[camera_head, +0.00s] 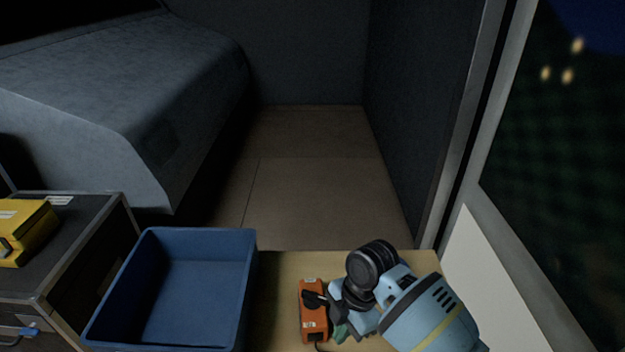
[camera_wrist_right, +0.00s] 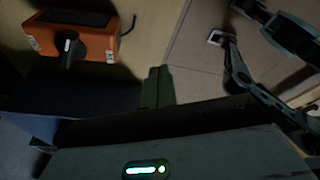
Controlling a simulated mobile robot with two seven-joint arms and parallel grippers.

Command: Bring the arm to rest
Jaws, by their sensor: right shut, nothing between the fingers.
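My right arm comes in from the lower right of the head view, bent over the wooden surface. Its gripper (camera_head: 341,333) is low beside an orange box and partly hidden by my wrist. In the right wrist view, the gripper's two greenish fingers (camera_wrist_right: 157,86) are together with nothing between them. The orange box (camera_head: 313,322) has a dark knob and lies just left of the gripper; it also shows in the wrist view (camera_wrist_right: 98,45), apart from the fingers. My left gripper is not in view.
An open blue bin (camera_head: 248,262) stands left of the orange box and looks empty. A yellow case (camera_head: 30,228) lies on a dark chest (camera_head: 75,225) at far left. The wooden surface (camera_head: 275,275) is bare between bin and box. A wall and window frame (camera_head: 480,215) rise at right.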

